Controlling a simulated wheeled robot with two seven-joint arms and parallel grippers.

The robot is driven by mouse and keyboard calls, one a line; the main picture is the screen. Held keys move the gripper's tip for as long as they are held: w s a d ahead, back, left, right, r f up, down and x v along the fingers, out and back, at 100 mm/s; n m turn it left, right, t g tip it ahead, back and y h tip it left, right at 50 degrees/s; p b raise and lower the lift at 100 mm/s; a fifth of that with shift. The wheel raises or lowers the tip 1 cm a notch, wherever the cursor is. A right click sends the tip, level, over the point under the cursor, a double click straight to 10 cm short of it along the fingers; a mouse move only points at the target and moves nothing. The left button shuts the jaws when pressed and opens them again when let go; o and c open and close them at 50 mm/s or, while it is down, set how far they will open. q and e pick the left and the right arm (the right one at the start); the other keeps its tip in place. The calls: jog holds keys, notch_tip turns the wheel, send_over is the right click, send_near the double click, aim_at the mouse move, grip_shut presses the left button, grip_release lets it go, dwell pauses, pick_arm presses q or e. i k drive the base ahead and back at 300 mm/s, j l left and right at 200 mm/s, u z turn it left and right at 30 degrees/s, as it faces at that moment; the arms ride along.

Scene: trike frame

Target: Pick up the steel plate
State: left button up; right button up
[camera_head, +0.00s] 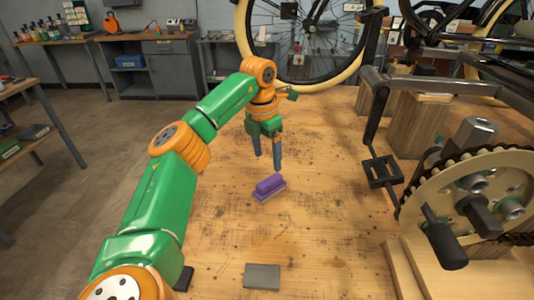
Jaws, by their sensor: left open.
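The steel plate (262,276) is a flat grey rectangle lying on the wooden table (320,230) near the front edge of the picture. My left gripper (267,163) is open and empty, pointing down above the table. It is well behind the plate, beyond a purple brush-like block. My left arm, green and orange, reaches in from the lower left. My right gripper is not in view.
The purple block (269,186) lies between my left gripper and the plate. A small dark object (184,279) lies left of the plate. A chainring with crank (475,200) on wooden supports fills the right side. A wheel (303,40) stands behind.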

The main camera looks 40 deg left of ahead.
aim_at(263, 277)
jog(key=k+l, duration=0.75)
jog(key=l, duration=0.25)
jog(key=k+l, duration=0.4)
jog(key=l, duration=0.1)
